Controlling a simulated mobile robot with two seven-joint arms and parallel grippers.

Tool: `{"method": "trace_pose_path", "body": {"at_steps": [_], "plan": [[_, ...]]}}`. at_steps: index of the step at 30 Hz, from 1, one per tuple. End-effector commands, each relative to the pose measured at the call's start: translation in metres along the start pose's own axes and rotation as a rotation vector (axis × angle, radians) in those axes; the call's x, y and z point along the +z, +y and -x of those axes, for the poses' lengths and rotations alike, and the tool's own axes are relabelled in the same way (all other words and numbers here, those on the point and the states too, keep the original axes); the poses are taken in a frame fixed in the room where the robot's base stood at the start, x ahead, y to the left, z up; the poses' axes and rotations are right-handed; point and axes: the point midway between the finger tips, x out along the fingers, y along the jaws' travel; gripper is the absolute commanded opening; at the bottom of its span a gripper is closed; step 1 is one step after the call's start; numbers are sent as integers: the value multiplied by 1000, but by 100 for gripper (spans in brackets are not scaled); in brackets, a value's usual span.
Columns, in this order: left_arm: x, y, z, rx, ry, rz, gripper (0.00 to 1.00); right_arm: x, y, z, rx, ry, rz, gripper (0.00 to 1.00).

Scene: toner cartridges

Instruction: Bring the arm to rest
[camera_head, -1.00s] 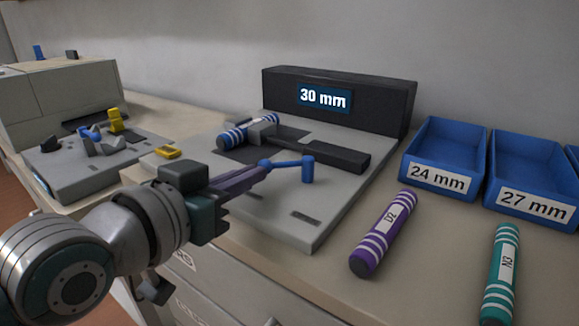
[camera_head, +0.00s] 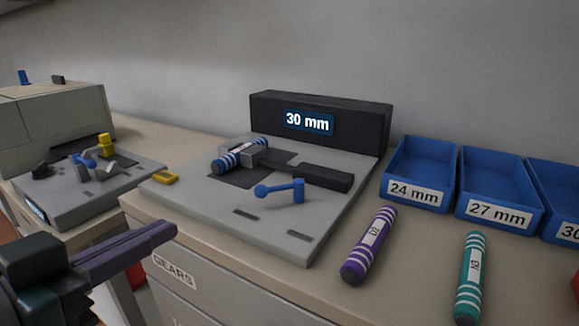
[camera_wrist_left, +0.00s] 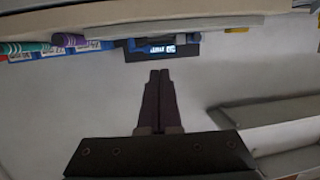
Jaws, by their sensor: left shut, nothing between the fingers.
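My left gripper (camera_head: 168,232) is at the lower left of the head view, in front of the cabinet edge and clear of the measuring device. Its two purple-grey fingers are together with nothing between them. In the left wrist view, the closed fingers (camera_wrist_left: 159,78) point toward the device's dark display panel. My right gripper is in neither view.
The device (camera_head: 210,195) holds a blue striped cartridge (camera_head: 238,157) and has a blue lever (camera_head: 284,189); its panel (camera_head: 308,121) reads "30 mm". A purple cartridge (camera_head: 369,245) and a teal cartridge (camera_head: 471,278) lie right, before blue bins (camera_head: 417,194). A second machine (camera_head: 90,190) stands left.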

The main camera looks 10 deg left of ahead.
Motion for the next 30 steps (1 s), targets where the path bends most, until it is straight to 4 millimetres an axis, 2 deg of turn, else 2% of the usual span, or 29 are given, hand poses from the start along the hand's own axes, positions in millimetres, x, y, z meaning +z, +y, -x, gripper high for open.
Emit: {"method": "trace_pose_path", "body": {"at_steps": [4,8,14,20,21,30], "plan": [[-4,7,6,0,-85,-1,0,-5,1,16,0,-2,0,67],[-5,23,27,-4,-298,-8,0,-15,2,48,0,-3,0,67],[-4,42,88,-25,-696,-18,0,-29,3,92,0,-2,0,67],[-18,54,160,-50,-1021,-4,0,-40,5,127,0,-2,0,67],[-24,56,174,-56,-1078,1,0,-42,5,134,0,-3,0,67],[-131,55,192,-55,-1065,-4,0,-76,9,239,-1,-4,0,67]]}}
